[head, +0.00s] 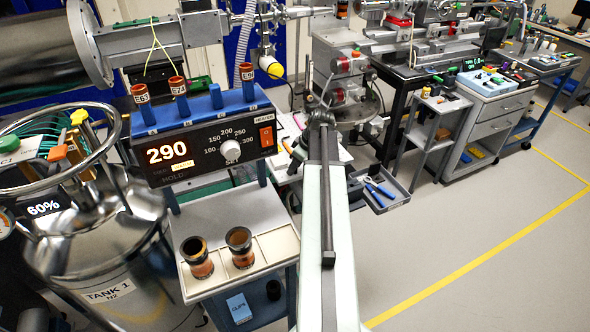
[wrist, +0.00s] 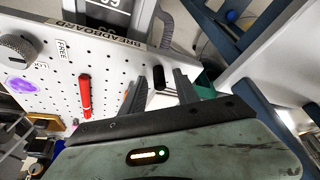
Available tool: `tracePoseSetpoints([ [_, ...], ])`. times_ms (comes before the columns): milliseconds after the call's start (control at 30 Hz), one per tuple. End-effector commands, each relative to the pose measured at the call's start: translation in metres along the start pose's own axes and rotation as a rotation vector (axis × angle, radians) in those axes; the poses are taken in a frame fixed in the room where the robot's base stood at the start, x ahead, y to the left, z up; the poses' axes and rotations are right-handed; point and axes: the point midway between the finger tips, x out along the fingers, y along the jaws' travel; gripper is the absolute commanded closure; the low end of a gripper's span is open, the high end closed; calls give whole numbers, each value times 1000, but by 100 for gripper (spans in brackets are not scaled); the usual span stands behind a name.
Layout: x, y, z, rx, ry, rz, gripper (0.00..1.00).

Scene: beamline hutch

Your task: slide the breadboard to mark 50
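The breadboard (wrist: 58,75) is a white perforated plate, tilted in the wrist view, with its name printed along one edge. It carries a red handle-like piece (wrist: 85,96), a small black upright piece (wrist: 158,76), a knurled grey knob (wrist: 17,48) and a label reading FREE. My gripper (wrist: 160,90) is open, its two dark fingers spread on either side of the line to the black piece. I cannot tell whether they touch it. In the head view my gripper (head: 322,118) is small at the arm's far end, over cluttered equipment. No mark 50 is readable.
In the head view a heater box (head: 200,135) reading 290 stands left of my arm, near a tank (head: 110,260). A grey tray with blue-handled tools (head: 378,190) lies right of the arm. Open floor (head: 460,270) with yellow lines is at the right.

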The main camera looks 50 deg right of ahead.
Motion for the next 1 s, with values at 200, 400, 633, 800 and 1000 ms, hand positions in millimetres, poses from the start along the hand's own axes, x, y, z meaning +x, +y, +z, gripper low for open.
tracePoseSetpoints([
  [200,-1,0,0,-1,0,0,100],
  [400,-1,0,-1,-1,0,0,100],
  [633,0,0,-1,-1,0,0,100],
  [800,0,-1,-1,-2,0,0,100],
  [1000,0,-1,-1,-2,0,0,100],
])
